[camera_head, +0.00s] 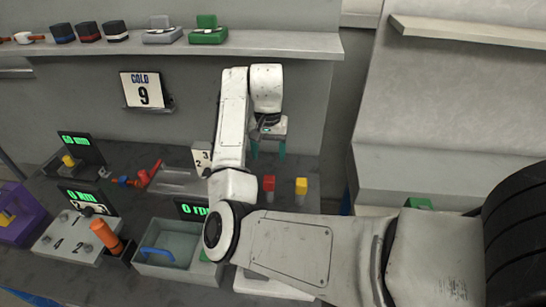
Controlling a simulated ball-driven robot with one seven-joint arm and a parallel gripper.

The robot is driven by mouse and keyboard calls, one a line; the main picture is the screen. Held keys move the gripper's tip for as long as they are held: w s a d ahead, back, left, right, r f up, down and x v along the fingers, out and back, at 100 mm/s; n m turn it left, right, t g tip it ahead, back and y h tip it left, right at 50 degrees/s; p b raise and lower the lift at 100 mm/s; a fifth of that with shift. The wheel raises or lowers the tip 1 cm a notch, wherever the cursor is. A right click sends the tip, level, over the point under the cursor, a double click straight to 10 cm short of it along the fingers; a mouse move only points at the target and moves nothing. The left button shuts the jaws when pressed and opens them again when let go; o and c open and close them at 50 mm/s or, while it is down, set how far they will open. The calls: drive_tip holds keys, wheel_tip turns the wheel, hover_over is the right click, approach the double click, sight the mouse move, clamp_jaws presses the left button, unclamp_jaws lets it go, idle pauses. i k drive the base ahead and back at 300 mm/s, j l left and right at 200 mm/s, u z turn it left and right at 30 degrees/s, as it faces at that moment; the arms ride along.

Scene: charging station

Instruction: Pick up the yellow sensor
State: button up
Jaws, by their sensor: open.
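My gripper (268,152) points down above and behind these two pieces, up and left of the yellow one. Its two teal fingers are apart, with nothing seen between them. It does not touch the yellow piece. My forearm crosses in front and hides part of the counter.
Left of my arm are a grey bin (150,270) with a blue handle, an orange cylinder (106,237), a red-handled valve (148,175) and a purple box (22,218). A shelf (260,43) with several boxes runs above.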

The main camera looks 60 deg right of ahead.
sight(301, 192)
drive_tip(key=k+j, duration=0.3)
drive_tip(key=k, duration=0.15)
drive_tip(key=k+j, duration=0.35)
drive_tip(key=k, duration=0.1)
